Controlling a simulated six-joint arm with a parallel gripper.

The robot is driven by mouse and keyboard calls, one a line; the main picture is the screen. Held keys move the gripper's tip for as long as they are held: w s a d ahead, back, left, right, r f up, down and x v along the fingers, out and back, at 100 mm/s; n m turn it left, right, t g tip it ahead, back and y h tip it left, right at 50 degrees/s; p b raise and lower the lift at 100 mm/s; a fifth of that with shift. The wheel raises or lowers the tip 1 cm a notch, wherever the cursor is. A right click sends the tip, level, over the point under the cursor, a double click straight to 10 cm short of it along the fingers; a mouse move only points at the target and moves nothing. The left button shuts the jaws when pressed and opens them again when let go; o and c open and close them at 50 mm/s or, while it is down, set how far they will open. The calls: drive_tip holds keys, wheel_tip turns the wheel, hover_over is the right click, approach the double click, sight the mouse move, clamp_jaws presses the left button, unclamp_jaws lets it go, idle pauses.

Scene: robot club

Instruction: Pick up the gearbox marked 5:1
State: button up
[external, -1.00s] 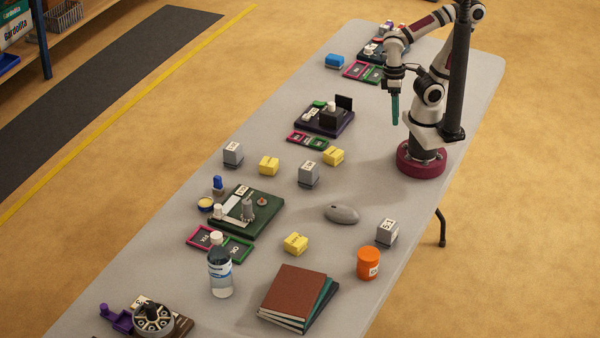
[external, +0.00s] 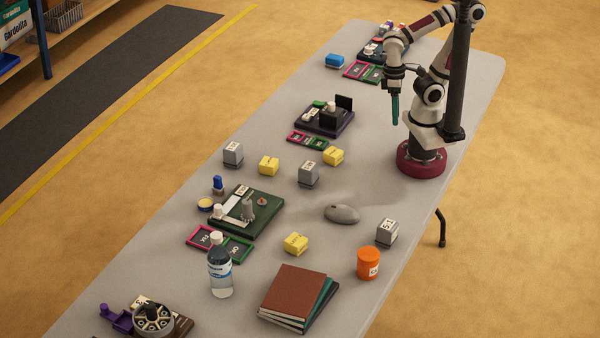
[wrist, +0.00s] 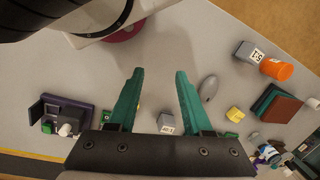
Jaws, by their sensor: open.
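The gearbox marked 5:1 (external: 387,232) is a grey block with a white label. It stands near the table's right edge in the external view, just behind the orange canister. In the wrist view the 5:1 gearbox (wrist: 247,52) is at the upper right, right of the fingers. My gripper (external: 395,109), with teal fingers, hangs above the table near my base, well away from the gearbox. In the wrist view my gripper (wrist: 160,72) is open, with nothing between its fingers.
The orange canister (external: 368,264) stands close to the 5:1 gearbox. A grey mouse (external: 342,214), yellow blocks (external: 295,243), stacked books (external: 292,296) and a bottle (external: 220,268) are nearby. The table between my base and the mouse is mostly clear.

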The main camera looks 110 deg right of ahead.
drive_tip(key=o, duration=0.8)
drive_tip(key=shift+c, duration=0.2)
drive_tip(key=w+a+f+m+g+y, duration=0.2)
drive_tip(key=w+a+g+y, duration=0.25)
drive_tip(key=w+a, duration=0.75)
drive_tip(key=m+g+y, duration=0.2)
drive_tip(key=g+y, duration=0.2)
approach(395, 232)
drive_tip(key=x, duration=1)
drive_tip(key=shift+s+a+f, duration=0.1)
drive_tip(key=shift+s, duration=0.05)
